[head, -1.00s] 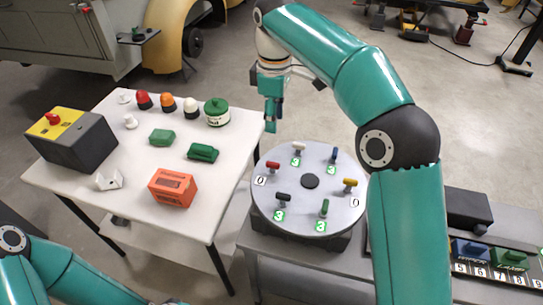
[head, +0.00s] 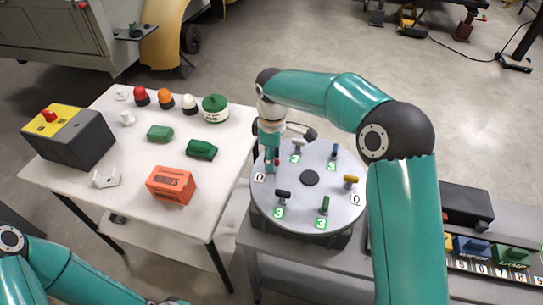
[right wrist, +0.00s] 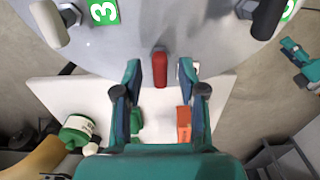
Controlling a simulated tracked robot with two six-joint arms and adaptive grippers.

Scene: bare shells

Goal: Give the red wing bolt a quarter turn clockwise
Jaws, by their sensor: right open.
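The red wing bolt (right wrist: 160,68) stands near the rim of the round grey plate (head: 310,215). In the right wrist view it lies between the two fingertips of my right gripper (right wrist: 160,72), with a gap on both sides. My right gripper is open, pointing down over the bolt, and does not hold it. In the head view the gripper (head: 270,162) hides most of the bolt. A label with 0 (head: 259,177) sits beside the bolt. My left arm shows at the bottom left of the head view, its gripper out of sight.
Other wing bolts stand around the plate: white (head: 297,144), blue (head: 334,151), yellow (head: 350,180), green (head: 325,204) and black (head: 283,195). A white table (head: 120,165) with an orange box (head: 171,185) and several other items stands at left.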

